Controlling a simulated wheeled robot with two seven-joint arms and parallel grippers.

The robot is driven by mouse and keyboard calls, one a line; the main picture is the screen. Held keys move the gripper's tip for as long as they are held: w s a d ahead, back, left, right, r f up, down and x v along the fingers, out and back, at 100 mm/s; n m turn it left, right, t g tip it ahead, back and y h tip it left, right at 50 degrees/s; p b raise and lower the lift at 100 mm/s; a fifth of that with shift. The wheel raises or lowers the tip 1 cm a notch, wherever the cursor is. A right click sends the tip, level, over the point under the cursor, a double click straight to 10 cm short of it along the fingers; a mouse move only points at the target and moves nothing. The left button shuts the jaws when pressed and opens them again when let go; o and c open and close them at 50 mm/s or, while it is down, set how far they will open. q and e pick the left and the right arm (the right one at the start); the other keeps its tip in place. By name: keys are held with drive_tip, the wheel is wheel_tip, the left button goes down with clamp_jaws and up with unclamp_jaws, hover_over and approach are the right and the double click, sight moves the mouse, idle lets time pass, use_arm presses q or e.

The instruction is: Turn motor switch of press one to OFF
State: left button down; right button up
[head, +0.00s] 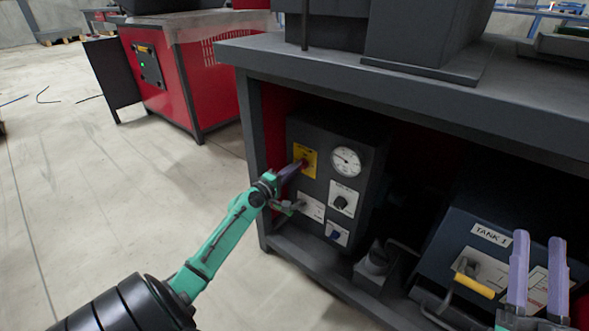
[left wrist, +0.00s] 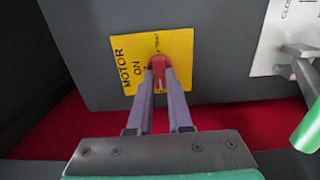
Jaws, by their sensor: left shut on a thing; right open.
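The motor switch is a red knob (left wrist: 159,66) on a yellow plate (left wrist: 122,56) that reads MOTOR and ON in the left wrist view. In the head view the yellow plate (head: 311,157) sits at the upper left of a dark control box (head: 320,135) under the press table. My left gripper (left wrist: 159,72) is shut on the red knob, with one purple finger on each side of it. In the head view the fingers (head: 293,168) partly hide the knob. My right gripper (head: 538,275) is open and empty at the lower right, in front of the TANK 1 box.
The TANK 1 box (head: 459,223) has a yellow handle (head: 475,286). A red machine (head: 187,75) stands behind left.

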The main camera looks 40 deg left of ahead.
drive_tip(key=shift+f+h, duration=0.3)
drive_tip(key=shift+f, duration=0.05)
use_arm(q)
drive_tip(key=c, duration=0.8)
unclamp_jaws()
drive_tip(key=shift+c, duration=0.2)
use_arm(e)
drive_tip(key=shift+r, duration=0.15)
use_arm(q)
drive_tip(key=shift+s, duration=0.1)
use_arm(e)
drive_tip(key=shift+r, duration=0.2)
